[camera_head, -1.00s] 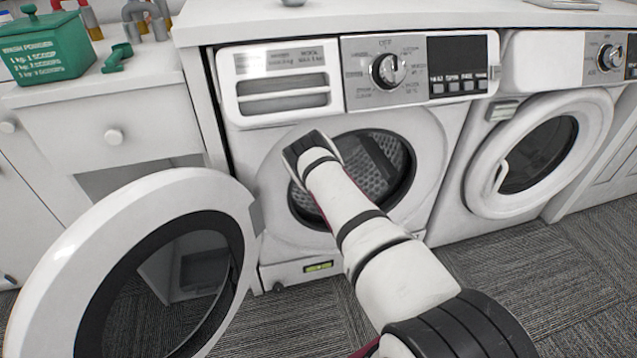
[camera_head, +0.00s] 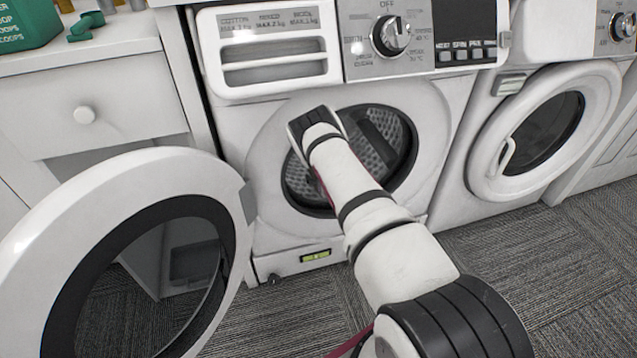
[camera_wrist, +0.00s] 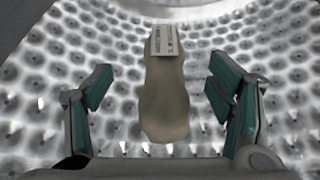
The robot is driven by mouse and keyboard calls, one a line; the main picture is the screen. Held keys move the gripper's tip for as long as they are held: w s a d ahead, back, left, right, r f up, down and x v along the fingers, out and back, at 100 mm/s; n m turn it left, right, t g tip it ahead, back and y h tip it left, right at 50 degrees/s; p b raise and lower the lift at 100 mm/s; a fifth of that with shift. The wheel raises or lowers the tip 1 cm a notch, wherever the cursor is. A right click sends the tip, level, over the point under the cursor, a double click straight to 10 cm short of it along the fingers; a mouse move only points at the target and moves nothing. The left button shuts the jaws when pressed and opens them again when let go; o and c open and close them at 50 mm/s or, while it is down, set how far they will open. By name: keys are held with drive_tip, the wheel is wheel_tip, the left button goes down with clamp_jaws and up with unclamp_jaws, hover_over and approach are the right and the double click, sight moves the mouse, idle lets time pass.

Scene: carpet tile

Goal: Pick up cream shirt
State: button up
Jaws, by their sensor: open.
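The cream shirt (camera_wrist: 164,100) shows in the wrist view as a narrow beige bundle with a white printed label at its top end. It lies inside the dimpled metal drum of the washing machine. My gripper (camera_wrist: 165,98) is open, with one teal-padded finger on each side of the shirt. Clear gaps show between the shirt and both fingers. In the head view my arm reaches to the open mouth of the washing machine (camera_head: 430,150), and neither the shirt nor the gripper's fingers can be seen there.
The open round door (camera_head: 215,165) stands to the left of my arm. A second washing machine (camera_head: 600,150) with its door shut stands to the right. A white drawer unit (camera_head: 130,110) with a green box (camera_head: 25,24) on top is at the left. Carpet (camera_head: 520,270) lies in front.

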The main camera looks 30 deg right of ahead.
drive_tip(key=shift+s+d+f+b+x, duration=0.15)
drive_tip(key=shift+b+x, duration=0.35)
drive_tip(key=shift+x, duration=0.25)
drive_tip(key=shift+f+b+x, duration=0.1)
drive_tip(key=shift+b+x, duration=0.45)
drive_tip(key=shift+x, duration=0.15)
drive_tip(key=shift+s+d+f+b+x, duration=0.15)
drive_tip(key=shift+b+x, duration=0.35)
drive_tip(key=shift+x, duration=0.25)
drive_tip(key=shift+w+f+b, duration=0.15)
drive_tip(key=shift+w+b, duration=0.2)
drive_tip(key=shift+w, duration=0.3)
drive_tip(key=c, duration=1.5)
